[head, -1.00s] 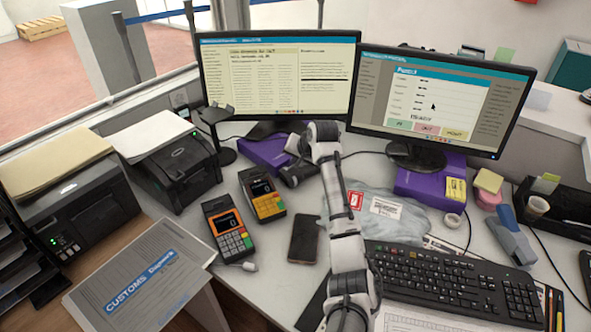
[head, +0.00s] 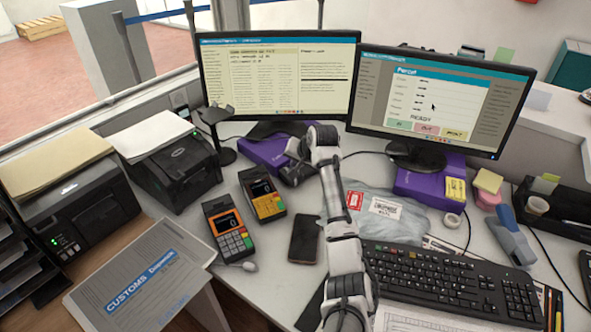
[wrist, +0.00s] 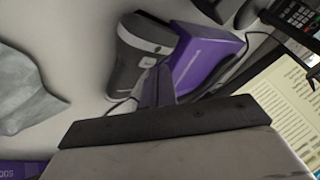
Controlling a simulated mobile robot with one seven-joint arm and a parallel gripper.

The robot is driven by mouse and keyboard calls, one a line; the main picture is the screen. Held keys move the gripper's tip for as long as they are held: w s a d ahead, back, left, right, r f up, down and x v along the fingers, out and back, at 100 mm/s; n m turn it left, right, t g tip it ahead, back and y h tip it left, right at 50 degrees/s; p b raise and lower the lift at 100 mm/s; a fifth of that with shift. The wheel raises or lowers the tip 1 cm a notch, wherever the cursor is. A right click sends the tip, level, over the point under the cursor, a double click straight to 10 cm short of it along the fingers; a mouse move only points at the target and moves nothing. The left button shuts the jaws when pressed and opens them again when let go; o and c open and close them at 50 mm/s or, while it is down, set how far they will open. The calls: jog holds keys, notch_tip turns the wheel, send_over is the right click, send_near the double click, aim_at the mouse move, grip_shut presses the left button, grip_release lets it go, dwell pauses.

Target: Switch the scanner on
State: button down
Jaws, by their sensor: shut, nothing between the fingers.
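The scanner is a dark handheld device with a light band, lying on the counter beside a purple box. In the wrist view the scanner (wrist: 138,55) is at upper middle, left of the box. In the head view the scanner (head: 291,176) is a dark shape mostly hidden below my arm's end. My gripper (wrist: 157,76) is shut and empty; its fingers overlap the scanner's lower right edge in the wrist view. I cannot tell whether they touch it. The fingertips are hidden in the head view. No switch can be made out on the scanner.
The purple box (wrist: 204,60) is right beside the scanner. Two monitors (head: 280,75) stand behind. Two card terminals (head: 228,235), a phone (head: 304,239), a grey mailing bag (head: 365,200) and a keyboard (head: 450,285) surround my arm. Bare counter shows left of the phone.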

jog(key=shift+f, duration=0.35)
dwell(0.3)
jog(key=shift+r+p, duration=0.95)
notch_tip(320, 180, up, 6)
jog(key=p, duration=0.5)
jog(key=shift+p, duration=0.35)
